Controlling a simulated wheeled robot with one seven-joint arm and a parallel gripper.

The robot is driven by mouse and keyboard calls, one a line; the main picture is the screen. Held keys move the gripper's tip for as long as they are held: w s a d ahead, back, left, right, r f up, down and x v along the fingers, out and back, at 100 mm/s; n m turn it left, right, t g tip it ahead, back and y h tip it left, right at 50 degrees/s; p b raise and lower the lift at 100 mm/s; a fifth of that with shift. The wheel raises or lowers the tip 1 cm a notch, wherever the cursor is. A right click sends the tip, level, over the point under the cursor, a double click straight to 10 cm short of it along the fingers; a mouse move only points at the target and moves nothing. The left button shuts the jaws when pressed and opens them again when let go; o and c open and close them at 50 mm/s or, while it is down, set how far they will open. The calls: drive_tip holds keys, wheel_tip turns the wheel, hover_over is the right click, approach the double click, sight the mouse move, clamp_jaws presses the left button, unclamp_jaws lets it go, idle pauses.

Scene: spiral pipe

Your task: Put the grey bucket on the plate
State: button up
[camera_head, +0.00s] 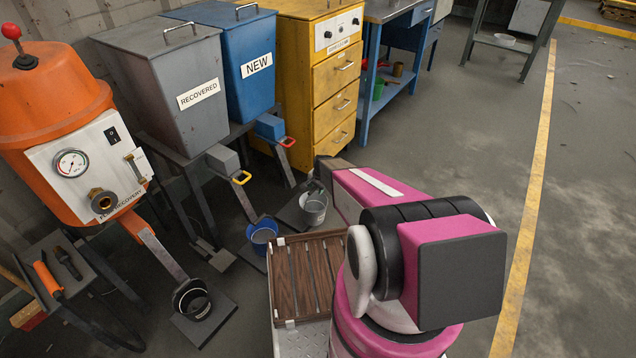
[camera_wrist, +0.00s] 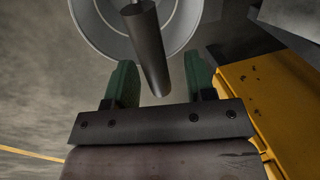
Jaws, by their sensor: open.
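The grey bucket (camera_head: 314,209) stands low in front of the yellow cabinet, right at the end of my arm in the head view. Its round rim (camera_wrist: 95,30) fills the top of the wrist view, with a dark cylindrical grip (camera_wrist: 148,45) reaching down from it. My gripper (camera_wrist: 162,82) has two green fingers spread apart, one on each side of the grip's lower end, with gaps visible. A dark plate (camera_head: 289,215) lies beside the bucket, below the blue NEW bin's chute. Whether the bucket rests partly on it is unclear.
A brown slatted tray (camera_head: 304,282) lies below my arm. The yellow cabinet (camera_head: 335,85) stands close behind. Open floor (camera_head: 470,130) lies to the right.

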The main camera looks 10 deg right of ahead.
drive_tip(key=shift+w+a+f, duration=0.1)
drive_tip(key=shift+f, duration=0.6)
clamp_jaws()
drive_tip(key=shift+w, duration=0.1)
